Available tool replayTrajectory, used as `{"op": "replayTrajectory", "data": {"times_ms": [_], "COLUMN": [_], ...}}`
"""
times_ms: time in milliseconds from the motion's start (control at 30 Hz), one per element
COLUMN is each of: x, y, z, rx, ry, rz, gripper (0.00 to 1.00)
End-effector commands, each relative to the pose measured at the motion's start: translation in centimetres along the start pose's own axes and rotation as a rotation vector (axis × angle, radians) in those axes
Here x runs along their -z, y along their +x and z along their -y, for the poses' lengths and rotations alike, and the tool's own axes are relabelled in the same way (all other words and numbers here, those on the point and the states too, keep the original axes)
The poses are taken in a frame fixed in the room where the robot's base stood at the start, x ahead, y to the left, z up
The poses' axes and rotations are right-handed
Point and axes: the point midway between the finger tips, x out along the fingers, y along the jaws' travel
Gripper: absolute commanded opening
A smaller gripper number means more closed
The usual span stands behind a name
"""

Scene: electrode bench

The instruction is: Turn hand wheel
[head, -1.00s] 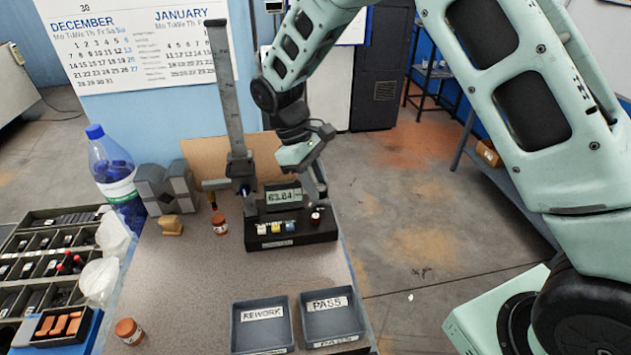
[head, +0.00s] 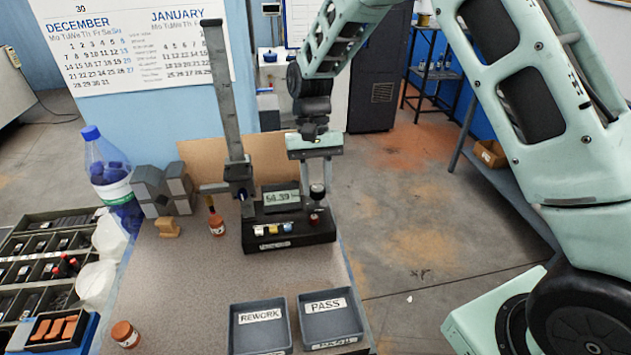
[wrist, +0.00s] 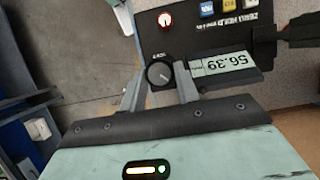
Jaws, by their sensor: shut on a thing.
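The hand wheel (head: 317,191) is a small dark round knob at the right side of the black meter box (head: 290,239). In the wrist view the hand wheel (wrist: 159,74) shows as a dark disc with a light mark. My gripper (head: 315,186) points down over it, with one finger on each side. In the wrist view my gripper (wrist: 158,84) is shut on the knob between its fingertips.
A tall grey column (head: 224,95) with a carriage stands left of the box. A small brown bottle (head: 217,225) is below it. REWORK (head: 259,337) and PASS (head: 330,333) trays lie in front. A blue bottle (head: 108,172) and grey blocks stand left.

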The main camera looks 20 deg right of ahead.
Motion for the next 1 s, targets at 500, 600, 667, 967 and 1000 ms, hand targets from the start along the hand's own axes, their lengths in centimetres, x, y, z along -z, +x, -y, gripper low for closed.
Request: {"op": "replayTrajectory", "data": {"times_ms": [500, 600, 667, 967, 1000], "x": [-0.02, -0.02, -0.02, -0.03, -0.03], "y": [-0.01, 0.00, 0.00, 0.01, 0.01], "z": [-0.25, -0.26, -0.25, -0.25, -0.25], "rx": [0.101, 0.107, 0.109, 0.111, 0.111], "ry": [0.244, 0.259, 0.264, 0.268, 0.268], "rz": [-0.001, -0.001, -0.001, -0.001, -0.001], "gripper": [0.08, 0.08, 0.08, 0.08, 0.08]}}
